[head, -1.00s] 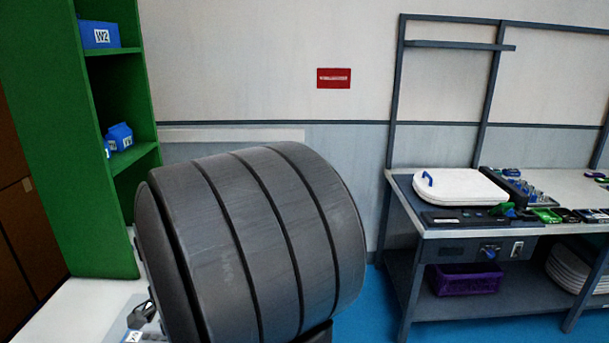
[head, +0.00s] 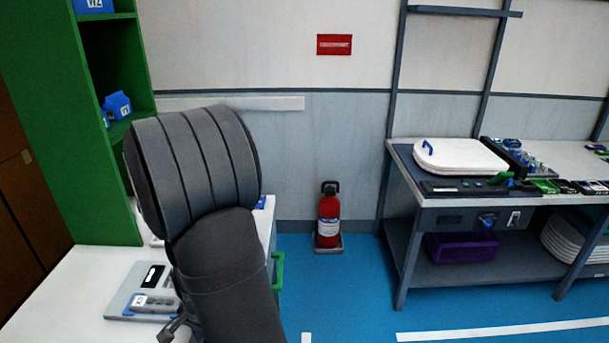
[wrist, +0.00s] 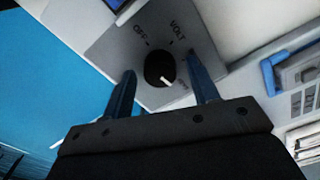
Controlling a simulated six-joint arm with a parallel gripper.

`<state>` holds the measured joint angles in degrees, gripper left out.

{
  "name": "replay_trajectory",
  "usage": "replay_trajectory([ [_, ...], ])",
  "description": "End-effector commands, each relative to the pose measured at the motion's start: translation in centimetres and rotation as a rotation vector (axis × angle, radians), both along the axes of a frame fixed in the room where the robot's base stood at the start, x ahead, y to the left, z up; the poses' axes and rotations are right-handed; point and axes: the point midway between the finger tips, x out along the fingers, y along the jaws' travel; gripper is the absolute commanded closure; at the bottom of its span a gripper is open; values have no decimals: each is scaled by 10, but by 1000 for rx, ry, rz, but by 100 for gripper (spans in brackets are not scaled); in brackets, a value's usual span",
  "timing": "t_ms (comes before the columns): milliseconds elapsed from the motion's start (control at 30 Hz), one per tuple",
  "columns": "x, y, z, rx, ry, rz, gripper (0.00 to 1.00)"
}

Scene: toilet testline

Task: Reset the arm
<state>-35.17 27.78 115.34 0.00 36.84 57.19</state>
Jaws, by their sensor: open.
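My gripper (wrist: 161,66) shows in the wrist view with its two dark blue fingers apart and nothing held between them. A black round knob (wrist: 154,66) with a white pointer appears between the fingertips, on a grey panel (wrist: 112,47) marked OFF and VOLT. A third label by the pointer is too blurred to read. I cannot tell whether the fingers touch the knob. In the head view my dark ribbed arm stands at left centre, and the gripper's jaws are not clearly seen there.
A grey device (head: 122,311) lies on the white table (head: 70,303) beside my arm. A green shelf (head: 50,150) stands behind at left. A red fire extinguisher (head: 328,218) stands on the blue floor. A workbench (head: 402,182) with a white toilet lid (head: 460,157) is at right.

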Motion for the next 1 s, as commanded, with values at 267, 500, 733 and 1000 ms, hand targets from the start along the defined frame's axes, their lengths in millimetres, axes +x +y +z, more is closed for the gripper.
replay_trajectory([
  [267,0,0,0,0,0,227,46],
  [500,0,0,0,-1,0,426,46],
  [733,0,0,0,0,1,615,46],
  [1000,0,0,0,0,0,836,46],
])
